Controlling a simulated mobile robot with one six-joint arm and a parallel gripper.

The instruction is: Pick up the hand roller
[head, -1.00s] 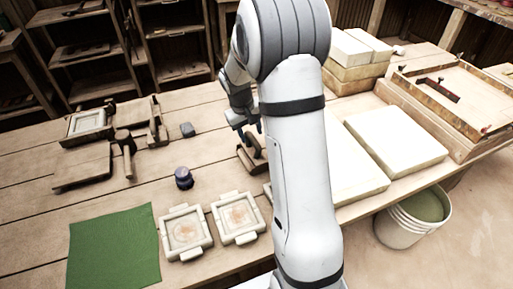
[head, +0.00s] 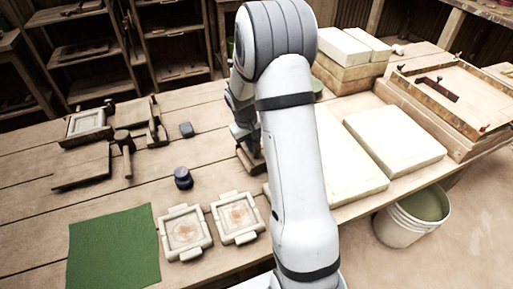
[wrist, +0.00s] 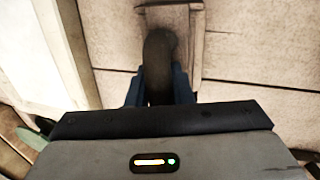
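The hand roller (wrist: 160,50) shows in the wrist view as a dark, rounded shape over a wooden frame or rest. In the head view it is mostly hidden behind my arm and gripper. My gripper (wrist: 159,85) is down at it, with one blue finger on each side of the dark shape. The fingers lie very close to its sides; I cannot tell whether they press on it. In the head view my gripper (head: 250,146) is low over the small wooden rest (head: 246,162) and partly hidden by my arm.
Pale slabs (head: 400,140) lie right of my arm. Two framed tiles (head: 184,232) and a green cloth (head: 113,246) lie at the front left, with a dark blue pot (head: 183,178) behind. A mallet (head: 125,145) is further left. A bucket (head: 412,216) stands beside the table.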

